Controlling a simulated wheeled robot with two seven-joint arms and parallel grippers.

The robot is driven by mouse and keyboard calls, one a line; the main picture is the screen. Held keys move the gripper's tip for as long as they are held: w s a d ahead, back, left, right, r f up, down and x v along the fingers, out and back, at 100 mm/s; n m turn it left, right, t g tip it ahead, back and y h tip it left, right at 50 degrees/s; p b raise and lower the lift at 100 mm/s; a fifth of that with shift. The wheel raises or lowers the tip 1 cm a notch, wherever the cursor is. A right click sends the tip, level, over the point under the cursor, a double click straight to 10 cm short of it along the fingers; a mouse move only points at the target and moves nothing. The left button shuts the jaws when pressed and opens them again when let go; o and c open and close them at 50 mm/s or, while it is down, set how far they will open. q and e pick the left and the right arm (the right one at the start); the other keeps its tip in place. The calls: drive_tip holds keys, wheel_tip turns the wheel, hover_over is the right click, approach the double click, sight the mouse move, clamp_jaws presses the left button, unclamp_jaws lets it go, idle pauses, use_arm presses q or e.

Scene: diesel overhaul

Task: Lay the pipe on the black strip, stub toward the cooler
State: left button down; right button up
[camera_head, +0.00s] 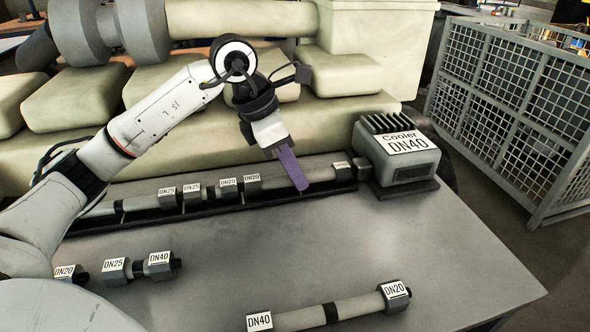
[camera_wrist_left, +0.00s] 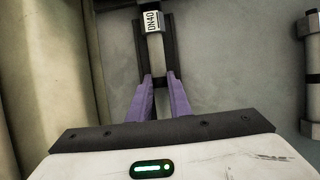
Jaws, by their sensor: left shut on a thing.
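My left gripper (camera_head: 298,184) reaches down over the black strip (camera_head: 240,208), its purple fingers shut on a light pipe (camera_head: 318,175). The pipe lies along the strip's right part, and a collar marked DN40 (camera_wrist_left: 152,20) is on its end toward the cooler. The cooler (camera_head: 396,150), marked DN40, stands at the strip's right end. In the left wrist view the pipe (camera_wrist_left: 155,55) passes between the fingers (camera_wrist_left: 160,95) with the strip behind it. I cannot tell whether the pipe rests fully on the strip. The fingers hide part of it. My right gripper is not in view.
Several collared pipe pieces (camera_head: 168,200) lie along the strip to the left. A loose pipe (camera_head: 350,307) marked DN40 and DN20 lies at the table's front. A short DN25-DN40 piece (camera_head: 138,267) lies front left. The table's middle is clear. A mesh cage (camera_head: 515,110) stands right.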

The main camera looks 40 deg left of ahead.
use_arm(q)
drive_tip(key=c, duration=1.6)
unclamp_jaws()
drive_tip(key=shift+f, duration=0.1)
drive_tip(key=shift+o, duration=0.2)
drive_tip(key=v, duration=1)
drive_tip(key=shift+r+p, duration=0.25)
drive_tip(key=shift+p, duration=0.1)
